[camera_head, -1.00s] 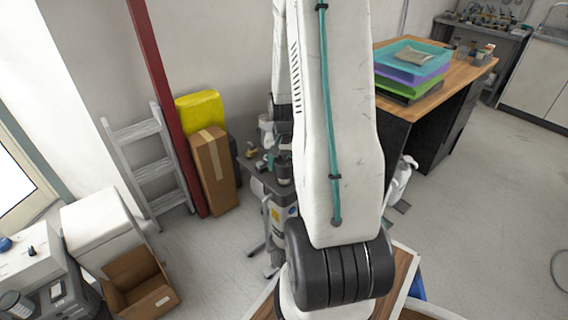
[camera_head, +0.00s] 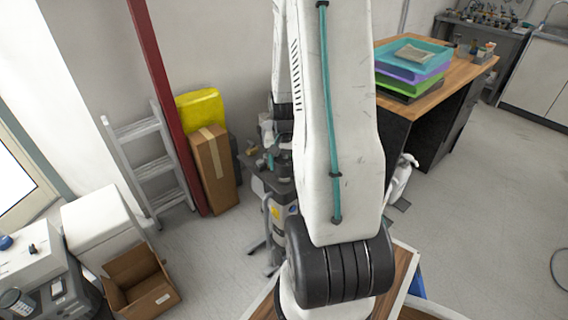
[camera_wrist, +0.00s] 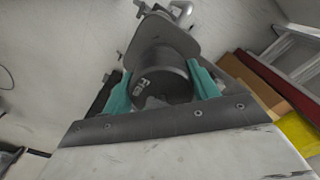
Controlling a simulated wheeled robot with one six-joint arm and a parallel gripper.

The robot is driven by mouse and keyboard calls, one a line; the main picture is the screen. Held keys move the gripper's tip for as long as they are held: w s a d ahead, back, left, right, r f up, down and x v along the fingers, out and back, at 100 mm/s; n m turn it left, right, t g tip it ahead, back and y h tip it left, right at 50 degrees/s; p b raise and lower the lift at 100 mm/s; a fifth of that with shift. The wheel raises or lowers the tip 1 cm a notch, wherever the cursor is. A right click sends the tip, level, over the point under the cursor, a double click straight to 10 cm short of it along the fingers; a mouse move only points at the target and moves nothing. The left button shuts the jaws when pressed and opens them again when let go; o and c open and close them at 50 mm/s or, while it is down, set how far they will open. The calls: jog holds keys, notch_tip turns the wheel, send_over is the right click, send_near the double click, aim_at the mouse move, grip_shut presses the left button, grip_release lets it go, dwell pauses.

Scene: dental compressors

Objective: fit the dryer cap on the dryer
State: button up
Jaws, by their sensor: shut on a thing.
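My gripper (camera_wrist: 158,70) has two teal fingers in the wrist view. It is shut on a dark cylindrical piece with pale lettering (camera_wrist: 155,75), which looks like the dryer cap. Past it lies a grey rounded plate (camera_wrist: 178,36) with pale fittings at its far side. Whether the piece touches the plate cannot be told. In the head view, a grey and white compressor unit on a stand (camera_head: 278,212), with a yellow label, stands left of my arm. My arm partly hides it, and I cannot make out the dryer clearly.
A cardboard carton (camera_head: 213,168), a yellow case (camera_head: 201,108) and a grey ladder (camera_head: 148,160) stand along the wall. An open box (camera_head: 140,284) sits at lower left. A bench with coloured trays (camera_head: 412,62) is at right. Floor at right is mostly clear.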

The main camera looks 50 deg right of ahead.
jog(key=shift+f, duration=1.8)
jog(key=o, duration=1.1)
jog(key=shift+o, duration=0.2)
notch_tip(320, 180, up, 8)
jog(key=shift+f, duration=0.1)
